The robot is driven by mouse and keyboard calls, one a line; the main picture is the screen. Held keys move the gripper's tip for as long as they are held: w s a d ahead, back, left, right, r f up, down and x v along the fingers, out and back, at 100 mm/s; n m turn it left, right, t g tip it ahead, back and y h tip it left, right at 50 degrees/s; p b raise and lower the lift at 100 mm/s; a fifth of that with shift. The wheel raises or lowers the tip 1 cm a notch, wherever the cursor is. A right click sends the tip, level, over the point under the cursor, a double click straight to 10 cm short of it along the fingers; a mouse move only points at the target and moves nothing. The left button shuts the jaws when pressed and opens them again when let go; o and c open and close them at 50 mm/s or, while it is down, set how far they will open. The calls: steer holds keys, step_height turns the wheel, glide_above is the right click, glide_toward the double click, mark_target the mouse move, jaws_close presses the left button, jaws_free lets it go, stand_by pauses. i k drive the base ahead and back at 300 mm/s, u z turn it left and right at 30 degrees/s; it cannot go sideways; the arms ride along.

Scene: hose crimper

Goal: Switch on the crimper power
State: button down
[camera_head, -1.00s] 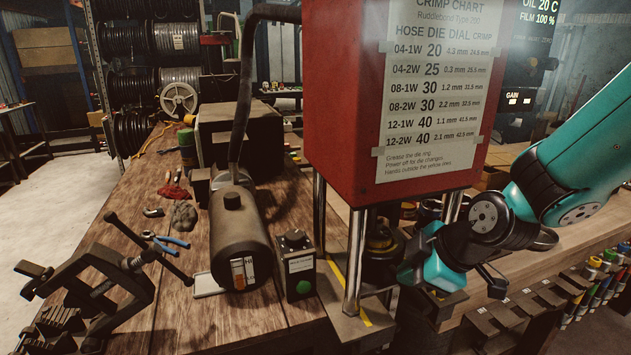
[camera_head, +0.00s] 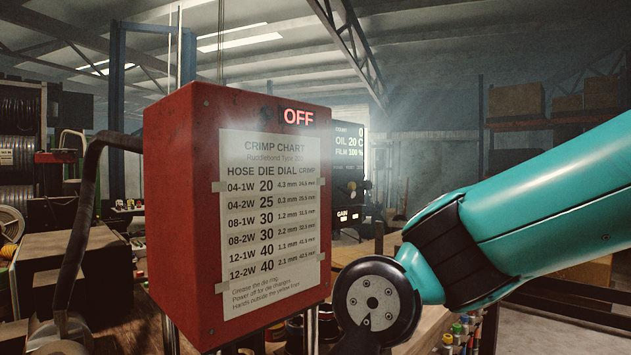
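The crimper's red housing (camera_head: 180,215) stands left of the middle in the head view, with a paper crimp chart (camera_head: 270,215) taped to its front. A lit "OFF" sign (camera_head: 299,117) glows red at the top of that front. A small dark shape, perhaps a switch, is just left of the sign; its details are too small to tell. My teal arm comes in from the right and its dark joint is near the housing's lower right. My gripper is out of the frame, below or hidden.
A black hose (camera_head: 88,205) curves beside the housing on the left. A dark display (camera_head: 349,150) reading "OIL 20 C" stands behind it. Hose reels (camera_head: 20,150) are at the far left, and shelves with boxes (camera_head: 516,101) at the back right.

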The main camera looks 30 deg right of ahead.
mark_target(352, 193)
steer(key=z, duration=1.7)
steer(key=k, duration=0.4)
steer(key=u, duration=0.95)
